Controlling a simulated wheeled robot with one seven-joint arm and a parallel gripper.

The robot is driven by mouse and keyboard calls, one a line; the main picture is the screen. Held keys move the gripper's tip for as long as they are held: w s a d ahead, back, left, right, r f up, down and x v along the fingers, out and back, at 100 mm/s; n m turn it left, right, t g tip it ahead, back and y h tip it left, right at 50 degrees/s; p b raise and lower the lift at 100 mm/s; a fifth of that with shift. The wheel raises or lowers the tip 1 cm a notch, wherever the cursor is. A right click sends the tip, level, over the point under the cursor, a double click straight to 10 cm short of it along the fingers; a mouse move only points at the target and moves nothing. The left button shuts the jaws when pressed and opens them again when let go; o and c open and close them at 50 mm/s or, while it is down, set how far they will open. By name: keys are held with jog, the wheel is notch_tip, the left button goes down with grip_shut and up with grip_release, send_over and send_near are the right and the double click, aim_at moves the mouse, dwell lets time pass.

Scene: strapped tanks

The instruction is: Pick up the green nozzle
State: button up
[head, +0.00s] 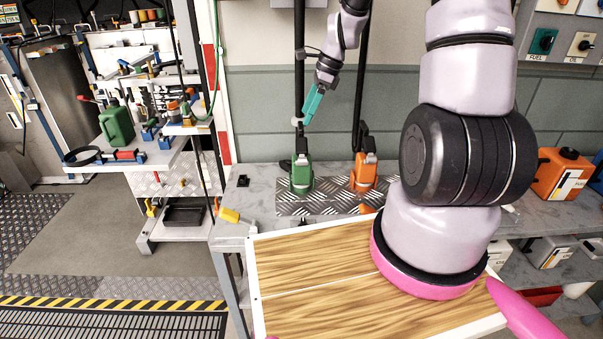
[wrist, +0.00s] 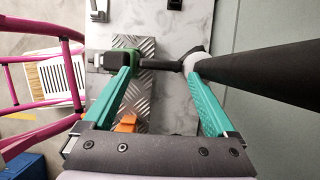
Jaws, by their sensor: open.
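The green nozzle (head: 301,176) stands upright on a checker-plate strip on the grey bench in the head view. A black hose runs upward from its dark top. My gripper (head: 298,121) is above it, with its teal fingers pointing down and left, apart from the nozzle body. In the wrist view, my gripper (wrist: 160,62) is open. The green nozzle (wrist: 135,52) shows beyond the left fingertip, which hides part of it. I see nothing held.
An orange nozzle (head: 364,173) with its own black hose stands just right of the green one. An orange canister (head: 563,174) is on the bench at right. A wooden-topped surface (head: 310,290) lies in front. A green can (head: 116,124) stands on the left workbench.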

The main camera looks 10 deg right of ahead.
jog(key=x, duration=0.3)
jog(key=shift+d+f, duration=0.1)
jog(key=shift+f, duration=0.2)
grip_shut()
jog(key=shift+r, duration=0.1)
